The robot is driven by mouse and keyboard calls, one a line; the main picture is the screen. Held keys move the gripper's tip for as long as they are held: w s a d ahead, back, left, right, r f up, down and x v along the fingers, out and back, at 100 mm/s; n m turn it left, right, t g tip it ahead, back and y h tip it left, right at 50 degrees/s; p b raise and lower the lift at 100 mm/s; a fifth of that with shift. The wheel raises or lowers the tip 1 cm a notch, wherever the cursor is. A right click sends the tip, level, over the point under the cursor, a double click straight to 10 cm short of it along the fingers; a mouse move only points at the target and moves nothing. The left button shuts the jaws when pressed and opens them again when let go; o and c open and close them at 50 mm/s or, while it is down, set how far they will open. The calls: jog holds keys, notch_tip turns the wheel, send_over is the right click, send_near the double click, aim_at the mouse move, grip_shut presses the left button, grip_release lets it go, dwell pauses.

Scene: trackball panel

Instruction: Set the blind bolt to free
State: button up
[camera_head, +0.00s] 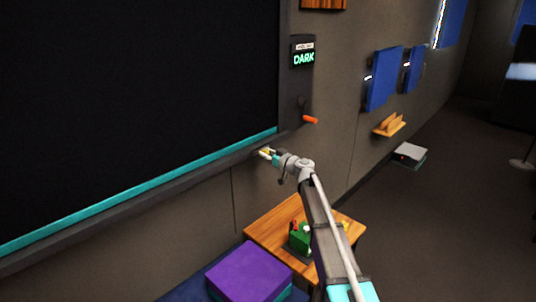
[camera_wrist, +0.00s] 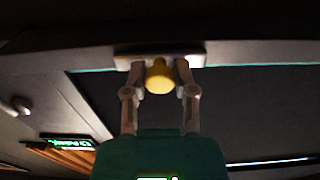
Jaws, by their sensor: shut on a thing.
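The blind bolt shows as a yellow knob (camera_wrist: 159,78) on a pale plate (camera_wrist: 160,53) in the wrist view. My gripper (camera_wrist: 160,70) has one finger on each side of the knob and is shut on it. In the head view my gripper (camera_head: 267,153) is at the sill below the lower right corner of the dark blind (camera_head: 140,100). The blind is down, with its teal bottom bar (camera_head: 140,195) along the dark sill. A small display (camera_head: 303,58) right of the blind reads DARK. The bolt's exact position on its plate cannot be told.
An orange handle (camera_head: 310,119) sticks out of the frame just right of my gripper. A wooden table (camera_head: 266,231) with a green object (camera_head: 300,238) and a purple box (camera_head: 248,272) stand below. Blue panels (camera_head: 384,78) and a small wooden shelf (camera_head: 389,129) are farther right.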

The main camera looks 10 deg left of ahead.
grip_shut()
jog(key=shift+w+d, duration=0.65)
jog(key=shift+w, duration=0.25)
jog(key=shift+w+d, duration=0.65)
jog(key=shift+w, duration=0.2)
jog(key=o, duration=0.9)
grip_release()
jog(key=v, duration=1.2)
